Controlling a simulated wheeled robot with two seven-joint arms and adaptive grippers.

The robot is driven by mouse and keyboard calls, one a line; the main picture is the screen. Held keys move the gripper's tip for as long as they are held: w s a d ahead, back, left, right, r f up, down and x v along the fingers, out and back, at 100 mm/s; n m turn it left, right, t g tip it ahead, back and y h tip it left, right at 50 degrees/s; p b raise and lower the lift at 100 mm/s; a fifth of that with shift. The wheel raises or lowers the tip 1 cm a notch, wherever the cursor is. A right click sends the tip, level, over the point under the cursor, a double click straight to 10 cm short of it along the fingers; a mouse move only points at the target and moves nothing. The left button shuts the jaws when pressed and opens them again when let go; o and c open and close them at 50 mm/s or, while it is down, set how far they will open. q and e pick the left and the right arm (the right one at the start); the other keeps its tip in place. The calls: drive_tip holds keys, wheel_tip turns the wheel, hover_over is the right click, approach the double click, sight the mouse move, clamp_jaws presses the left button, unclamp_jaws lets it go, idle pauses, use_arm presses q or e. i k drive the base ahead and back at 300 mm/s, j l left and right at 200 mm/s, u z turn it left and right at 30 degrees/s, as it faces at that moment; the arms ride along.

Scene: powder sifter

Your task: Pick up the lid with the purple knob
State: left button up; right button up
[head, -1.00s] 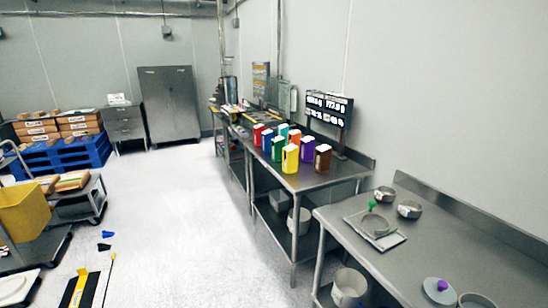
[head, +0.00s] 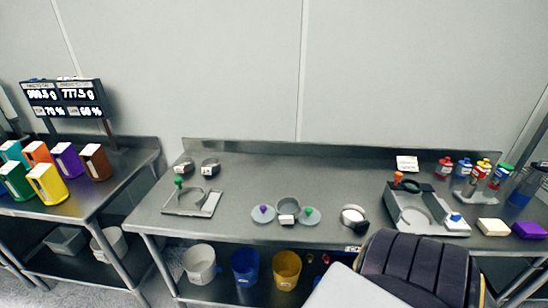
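The lid with the purple knob (head: 263,213) lies flat on the steel table, left of a round metal pan (head: 288,206). A similar lid with a green knob (head: 309,215) lies just right of the pan. A small white block or label (head: 286,220) is at the pan's front. Neither of my grippers is in view.
A tray with a green-knobbed tool (head: 193,201) and two small bowls (head: 210,165) are at the left. A larger device (head: 425,210), bottles (head: 483,168) and sponges (head: 530,230) are at the right. Buckets (head: 199,262) sit below.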

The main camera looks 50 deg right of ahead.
sight(261, 213)
drive_tip(key=i+j+z, duration=0.15)
drive_tip(key=z, duration=0.3)
drive_tip(key=i+j+z, duration=0.1)
drive_tip(key=j+z, duration=0.65)
drive_tip(key=i+j+z, duration=0.1)
drive_tip(key=j+z, duration=0.6)
drive_tip(key=k+j, duration=0.05)
